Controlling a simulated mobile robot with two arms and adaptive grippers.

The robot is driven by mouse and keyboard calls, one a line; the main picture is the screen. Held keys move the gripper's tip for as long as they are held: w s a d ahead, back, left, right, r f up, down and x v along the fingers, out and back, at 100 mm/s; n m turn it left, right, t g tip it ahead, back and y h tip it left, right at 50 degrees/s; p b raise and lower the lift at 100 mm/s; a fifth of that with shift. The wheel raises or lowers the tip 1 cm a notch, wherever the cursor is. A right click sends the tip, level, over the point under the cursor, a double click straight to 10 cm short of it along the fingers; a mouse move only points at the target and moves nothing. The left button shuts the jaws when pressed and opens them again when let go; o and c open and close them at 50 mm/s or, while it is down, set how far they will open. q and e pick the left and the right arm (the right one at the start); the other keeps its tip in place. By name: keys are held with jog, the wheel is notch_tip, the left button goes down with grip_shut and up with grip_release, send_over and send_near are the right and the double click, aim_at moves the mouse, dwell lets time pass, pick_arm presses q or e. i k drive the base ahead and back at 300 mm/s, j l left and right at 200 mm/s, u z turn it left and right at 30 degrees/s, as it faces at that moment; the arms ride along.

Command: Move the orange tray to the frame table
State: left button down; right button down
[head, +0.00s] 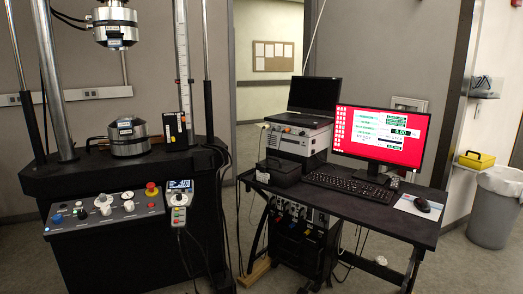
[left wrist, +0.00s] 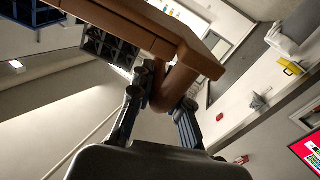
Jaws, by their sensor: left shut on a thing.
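The orange-brown tray (left wrist: 135,22) shows from below in the left wrist view, at the top. My left gripper (left wrist: 163,98) is shut on the tray's rounded handle (left wrist: 180,78), with a finger on each side. The tray is held up in the air and appears tilted in this view. The tray's inside is hidden. In the head view neither gripper nor the tray shows. The testing frame's black table (head: 85,172) stands at the left of the head view. My right gripper is in no view.
On the frame table sit a round metal grip (head: 128,138) and a control panel (head: 105,208) at the front. A desk (head: 400,225) with a red-screened monitor (head: 378,137) and keyboard stands to the right. A grey bin (head: 494,212) and a yellow box (head: 476,160) are at far right.

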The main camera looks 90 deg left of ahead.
aim_at(74, 168)
jog(key=u, duration=2.5)
jog(key=j+u, duration=0.1)
jog(key=u, duration=0.65)
jog(key=i+u, duration=0.1)
jog(key=u, duration=0.3)
jog(key=i+j, duration=0.65)
jog(key=i, duration=0.3)
jog(key=i+j, duration=0.65)
jog(key=i, duration=0.75)
jog(key=j+u, duration=0.05)
